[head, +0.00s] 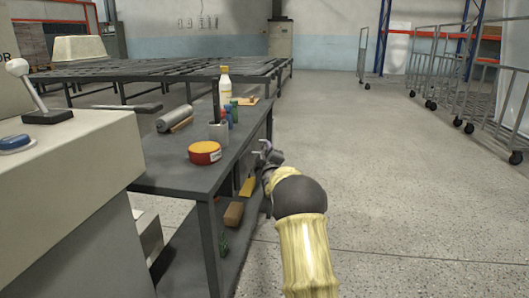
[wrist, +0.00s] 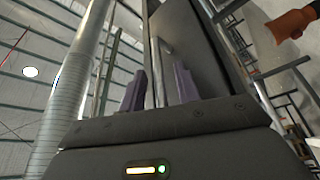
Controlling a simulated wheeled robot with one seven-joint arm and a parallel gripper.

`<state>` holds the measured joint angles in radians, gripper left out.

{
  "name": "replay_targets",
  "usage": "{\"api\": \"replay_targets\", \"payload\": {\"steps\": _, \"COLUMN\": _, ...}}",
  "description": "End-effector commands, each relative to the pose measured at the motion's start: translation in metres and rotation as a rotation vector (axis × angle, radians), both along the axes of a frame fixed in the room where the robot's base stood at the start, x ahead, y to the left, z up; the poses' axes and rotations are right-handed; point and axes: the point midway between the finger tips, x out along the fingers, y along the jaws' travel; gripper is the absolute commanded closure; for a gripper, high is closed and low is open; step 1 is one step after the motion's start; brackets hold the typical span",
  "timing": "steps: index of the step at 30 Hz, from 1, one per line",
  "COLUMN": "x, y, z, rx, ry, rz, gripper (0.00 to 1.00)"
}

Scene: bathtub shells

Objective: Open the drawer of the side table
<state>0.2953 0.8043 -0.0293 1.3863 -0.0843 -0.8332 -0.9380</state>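The side table is a dark grey metal table (head: 180,173) with a lower shelf, left of centre in the head view. No drawer front is clearly visible in the head view; the table's right side is seen edge-on. My gripper (head: 266,150) is at the table's right edge, just below the top's height. In the wrist view my gripper (wrist: 159,88) has its two purple-grey fingers apart. A thin upright bar (wrist: 156,65) shows between them, close to a dark flat panel (wrist: 190,45). I cannot tell whether the bar is a drawer handle or whether the fingers touch it.
A beige machine (head: 65,190) stands at left. Wire trolleys (head: 450,70) stand far right. The floor (head: 400,190) right of the table is clear.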

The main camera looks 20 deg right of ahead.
Motion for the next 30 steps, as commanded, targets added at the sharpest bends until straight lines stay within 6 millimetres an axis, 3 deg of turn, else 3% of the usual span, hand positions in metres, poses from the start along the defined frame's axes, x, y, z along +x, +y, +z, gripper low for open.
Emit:
{"api": "replay_targets", "payload": {"steps": 6, "x": 0.014, "y": -0.004, "z": 0.002, "rx": 0.000, "ry": -0.001, "rz": -0.001, "gripper": 0.68}}
{"api": "replay_targets", "payload": {"steps": 16, "x": 0.016, "y": -0.004, "z": 0.004, "rx": 0.000, "ry": 0.000, "rz": 0.000, "gripper": 0.68}}
{"api": "replay_targets", "payload": {"steps": 21, "x": 0.016, "y": -0.004, "z": 0.004, "rx": 0.000, "ry": 0.000, "rz": 0.000, "gripper": 0.99}}
{"api": "replay_targets", "payload": {"steps": 30, "x": 0.016, "y": -0.004, "z": 0.004, "rx": 0.000, "ry": 0.000, "rz": 0.000, "gripper": 1.00}}
